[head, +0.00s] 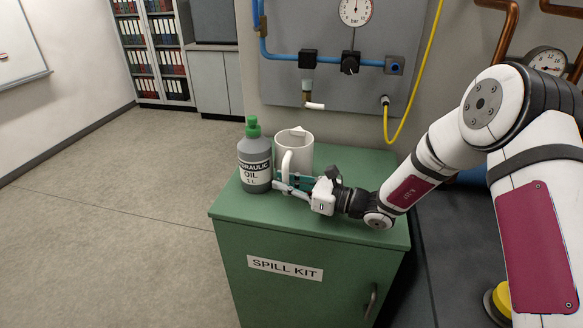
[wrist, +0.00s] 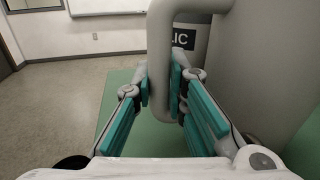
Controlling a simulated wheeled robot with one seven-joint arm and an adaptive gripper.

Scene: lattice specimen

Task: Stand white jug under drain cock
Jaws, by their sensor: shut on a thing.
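The white jug (head: 297,148) is upright over the green cabinet top, just right of the oil bottle. My gripper (head: 282,180) is shut on its handle. In the wrist view the handle (wrist: 159,60) runs down between the two teal finger pads of my gripper (wrist: 162,88), with the jug body (wrist: 265,75) at right. My gripper hides the jug's base in the head view, so I cannot tell whether it touches the top. The drain cock (head: 307,93), with a white outlet or lever end, hangs from the blue pipe on the wall panel, above and beyond the jug.
The grey hydraulic oil bottle (head: 255,160) with a green cap stands close beside the jug; it also shows in the wrist view (wrist: 190,45). The cabinet top (head: 365,170) is clear to the right. A yellow hose (head: 414,85) loops down the panel (head: 275,80).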

